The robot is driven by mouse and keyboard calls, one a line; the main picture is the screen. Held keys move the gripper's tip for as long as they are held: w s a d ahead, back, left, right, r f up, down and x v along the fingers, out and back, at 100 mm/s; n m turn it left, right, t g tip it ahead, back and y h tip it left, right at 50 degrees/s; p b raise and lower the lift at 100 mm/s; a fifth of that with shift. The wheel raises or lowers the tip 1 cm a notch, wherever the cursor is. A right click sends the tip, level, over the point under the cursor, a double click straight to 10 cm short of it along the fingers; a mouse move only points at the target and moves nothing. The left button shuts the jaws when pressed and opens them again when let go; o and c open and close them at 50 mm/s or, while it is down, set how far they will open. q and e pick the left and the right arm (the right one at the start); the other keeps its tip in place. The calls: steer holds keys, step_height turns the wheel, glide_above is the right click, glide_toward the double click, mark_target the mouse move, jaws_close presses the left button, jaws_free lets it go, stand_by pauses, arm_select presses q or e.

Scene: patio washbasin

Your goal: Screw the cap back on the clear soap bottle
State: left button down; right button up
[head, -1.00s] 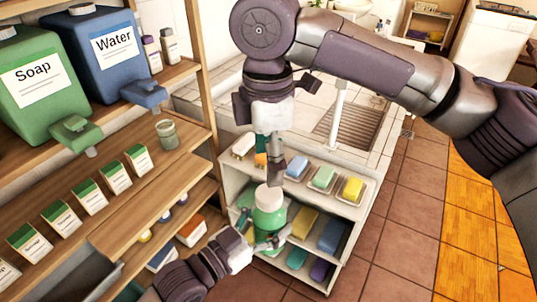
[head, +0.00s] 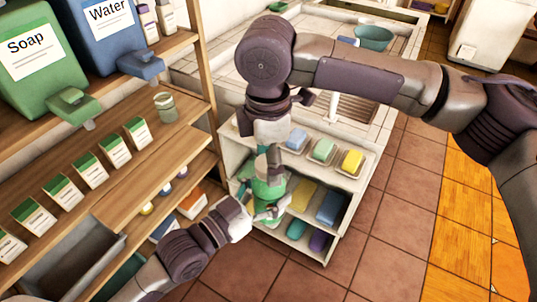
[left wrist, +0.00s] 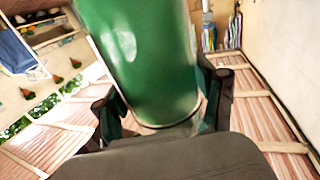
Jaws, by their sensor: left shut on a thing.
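The clear soap bottle, filled with green, stands upright in my left gripper (head: 262,212) in the head view. Its green body (head: 270,190) also fills the middle of the left wrist view (left wrist: 145,60), with the fingers on both sides of its lower part. The left gripper is shut on it. My right gripper (head: 270,163) points straight down over the bottle's top, very close to it. Its fingers hide the bottle's neck. I cannot make out the cap, nor whether the right fingers are closed on it.
Wooden shelves at left hold a green Soap dispenser (head: 35,65), a blue Water dispenser (head: 108,38), a small jar (head: 166,106) and several labelled boxes. Behind the bottle, a white shelf unit (head: 347,186) holds soap bars and sponges. Tiled floor (head: 375,235) lies open at right.

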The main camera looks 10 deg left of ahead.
steer(key=c, duration=1.1)
steer(key=o, duration=1.3)
steer(key=shift+r, duration=0.1)
step_height(320, 180, up, 12)
steer(key=shift+f, duration=0.1)
